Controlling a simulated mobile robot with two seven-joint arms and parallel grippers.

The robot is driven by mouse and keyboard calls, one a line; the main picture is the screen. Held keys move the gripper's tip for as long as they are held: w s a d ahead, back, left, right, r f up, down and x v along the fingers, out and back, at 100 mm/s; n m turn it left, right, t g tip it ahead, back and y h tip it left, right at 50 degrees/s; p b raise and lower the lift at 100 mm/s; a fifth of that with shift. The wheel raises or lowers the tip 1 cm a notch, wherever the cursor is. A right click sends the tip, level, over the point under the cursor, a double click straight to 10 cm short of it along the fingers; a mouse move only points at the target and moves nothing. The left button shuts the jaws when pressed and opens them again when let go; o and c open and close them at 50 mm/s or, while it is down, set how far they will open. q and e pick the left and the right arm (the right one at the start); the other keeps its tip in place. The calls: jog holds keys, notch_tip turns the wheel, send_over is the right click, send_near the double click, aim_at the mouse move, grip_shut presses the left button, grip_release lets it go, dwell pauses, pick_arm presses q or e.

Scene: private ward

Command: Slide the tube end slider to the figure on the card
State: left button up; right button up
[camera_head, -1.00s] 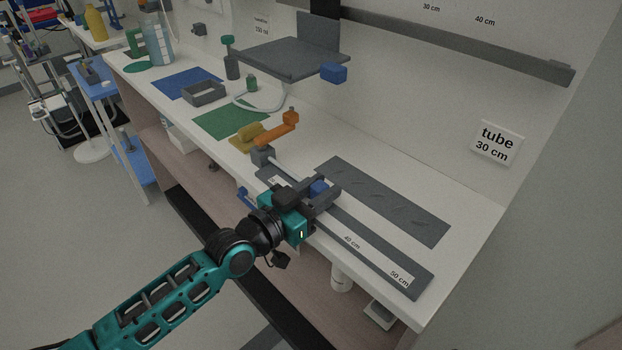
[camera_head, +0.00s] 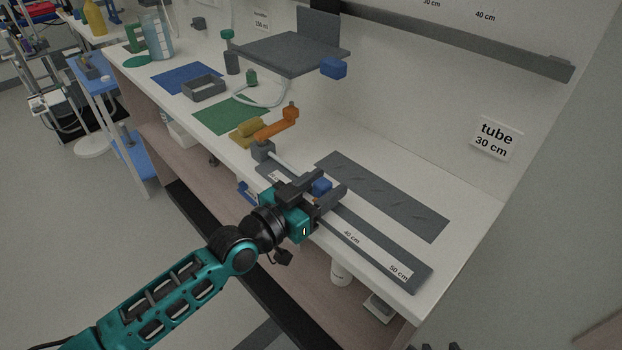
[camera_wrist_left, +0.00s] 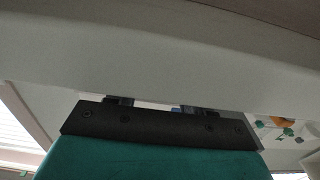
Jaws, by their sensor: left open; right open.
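The card (camera_head: 496,138) on the wall reads "tube 30 cm". A grey rail with a white scale (camera_head: 376,252) lies along the bench; its 40 cm and 50 cm marks show toward the near right end. Dark tips of my right gripper (camera_head: 455,346) barely show at the bottom edge.
An orange piece (camera_head: 278,125) and a yellow piece (camera_head: 247,131) lie past the rail's far end. A grey strip (camera_head: 385,197) lies behind the rail. A grey platform (camera_head: 290,52) stands above the bench. The bench's right end (camera_head: 465,225) is bare.

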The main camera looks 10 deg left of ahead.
pick_arm(q)
jog(key=v, duration=0.8)
jog(key=shift+p, duration=0.3)
